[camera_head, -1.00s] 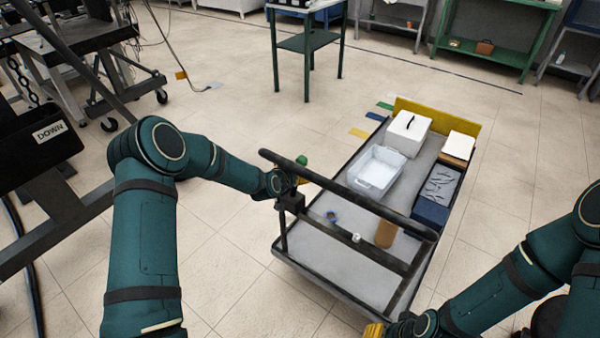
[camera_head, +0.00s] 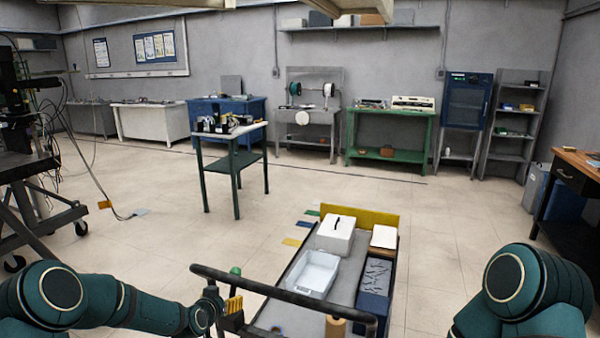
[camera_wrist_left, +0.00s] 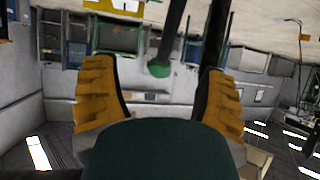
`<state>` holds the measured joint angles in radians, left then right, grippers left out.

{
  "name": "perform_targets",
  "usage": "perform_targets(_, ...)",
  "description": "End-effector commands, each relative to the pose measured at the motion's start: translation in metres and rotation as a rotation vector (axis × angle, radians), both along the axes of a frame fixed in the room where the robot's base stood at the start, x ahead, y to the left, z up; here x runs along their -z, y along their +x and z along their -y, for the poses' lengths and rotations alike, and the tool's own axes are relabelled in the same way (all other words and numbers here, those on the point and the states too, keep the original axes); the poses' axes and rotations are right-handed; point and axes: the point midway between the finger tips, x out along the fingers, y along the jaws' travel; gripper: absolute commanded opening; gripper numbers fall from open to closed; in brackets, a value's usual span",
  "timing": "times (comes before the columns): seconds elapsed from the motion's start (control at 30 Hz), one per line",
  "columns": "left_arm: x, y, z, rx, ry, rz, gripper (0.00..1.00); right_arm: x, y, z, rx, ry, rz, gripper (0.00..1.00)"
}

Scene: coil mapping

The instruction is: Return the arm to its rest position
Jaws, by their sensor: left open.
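My left arm reaches in from the lower left of the head view. Its gripper (camera_head: 234,305) has yellow fingers and is beside the cart's dark handle bar (camera_head: 285,290). In the left wrist view the two yellow fingers (camera_wrist_left: 158,100) stand wide apart with nothing held between them. That view appears upside down. A green knob (camera_head: 235,271) shows just above the gripper, and in the left wrist view it appears beyond the fingers (camera_wrist_left: 158,68). My right arm shows only as a teal joint at the lower right; its gripper is out of view.
The cart (camera_head: 343,291) carries a white bin (camera_head: 315,272), a white box (camera_head: 335,236), a blue tray (camera_head: 375,277) and a brown cylinder (camera_head: 335,327). A green table (camera_head: 231,134) stands beyond. Shelves and benches line the back wall.

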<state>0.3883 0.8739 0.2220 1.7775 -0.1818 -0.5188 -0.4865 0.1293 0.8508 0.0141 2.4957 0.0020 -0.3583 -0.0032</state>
Motion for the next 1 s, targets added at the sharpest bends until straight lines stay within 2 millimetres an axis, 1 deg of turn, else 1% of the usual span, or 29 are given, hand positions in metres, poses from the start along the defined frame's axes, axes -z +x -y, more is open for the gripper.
perform_targets(0.03, 0.013, -0.018, 0.019, 0.02, -0.03, -0.057, 0.73, -0.003, 0.0, -0.001, -0.002, 0.001, 0.001, 0.47)
perform_targets(0.07, 0.02, -0.027, 0.027, 0.024, -0.048, -0.089, 0.73, -0.003, 0.0, -0.001, -0.003, 0.001, 0.001, 0.47)
perform_targets(0.17, 0.046, -0.067, 0.054, 0.038, -0.109, -0.209, 0.73, -0.002, 0.001, -0.002, -0.003, 0.001, 0.002, 0.47)
perform_targets(0.2, 0.056, -0.086, 0.065, 0.039, -0.134, -0.264, 0.73, -0.002, 0.001, -0.001, -0.003, 0.001, 0.002, 0.47)
perform_targets(0.27, 0.072, -0.119, 0.081, 0.041, -0.171, -0.354, 0.73, -0.002, 0.001, -0.001, -0.002, 0.002, 0.002, 0.47)
perform_targets(0.3, 0.081, -0.143, 0.091, 0.038, -0.194, -0.419, 0.73, -0.002, 0.001, -0.001, -0.002, 0.002, 0.002, 0.47)
perform_targets(0.37, 0.093, -0.18, 0.103, 0.029, -0.225, -0.517, 0.73, -0.002, 0.0, -0.001, -0.002, 0.002, 0.001, 0.47)
perform_targets(0.4, 0.1, -0.206, 0.11, 0.018, -0.244, -0.582, 0.73, -0.002, 0.0, -0.001, -0.002, 0.002, 0.001, 0.47)
perform_targets(0.47, 0.107, -0.241, 0.118, 0.002, -0.265, -0.671, 0.73, -0.002, 0.0, -0.001, -0.002, 0.002, 0.001, 0.47)
perform_targets(0.5, 0.111, -0.263, 0.122, -0.011, -0.277, -0.727, 0.73, -0.002, 0.0, -0.001, -0.002, 0.002, 0.001, 0.47)
perform_targets(0.6, 0.116, -0.309, 0.127, -0.042, -0.295, -0.837, 0.73, -0.002, 0.0, -0.001, -0.002, 0.002, 0.001, 0.47)
perform_targets(0.7, 0.117, -0.338, 0.13, -0.068, -0.304, -0.91, 0.73, -0.001, 0.0, -0.001, -0.002, 0.002, 0.001, 0.47)
perform_targets(0.77, 0.117, -0.348, 0.13, -0.077, -0.306, -0.933, 0.73, -0.001, 0.0, -0.001, -0.002, 0.002, 0.001, 0.47)
perform_targets(0.87, 0.117, -0.354, 0.13, -0.084, -0.308, -0.949, 0.73, -0.001, 0.0, -0.001, -0.002, 0.002, 0.001, 0.47)
perform_targets(1.0, 0.117, -0.354, 0.13, -0.085, -0.309, -0.949, 0.73, -0.001, 0.0, -0.001, -0.002, 0.002, 0.001, 0.47)
